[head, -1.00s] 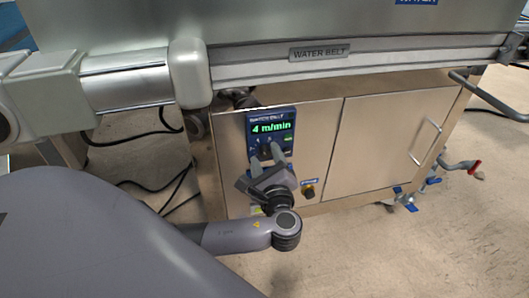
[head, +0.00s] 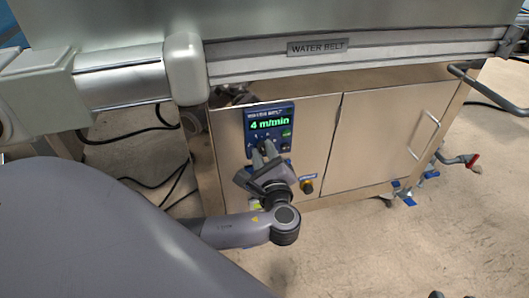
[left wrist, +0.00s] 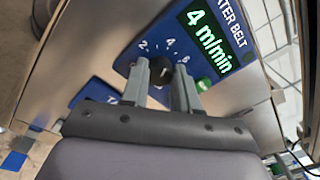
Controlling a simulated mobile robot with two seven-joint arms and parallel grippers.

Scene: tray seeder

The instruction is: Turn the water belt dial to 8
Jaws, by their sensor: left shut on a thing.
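The water belt control panel (head: 271,122) is blue, on the front of the steel cabinet. Its green display (left wrist: 208,38) reads 4 m/min in both views. The dial (left wrist: 158,93) is dark, with a pale scale around it; 2, 4 and 6 show in the left wrist view. My left gripper (head: 265,150) reaches up to the panel from below, and in the left wrist view its fingers (left wrist: 161,80) stand on either side of the dial, shut on it. Fingers and gripper body hide part of the scale, and 8 cannot be made out.
A green button (left wrist: 203,84) is close by the right finger. The WATER BELT rail (head: 317,47) runs above the panel.

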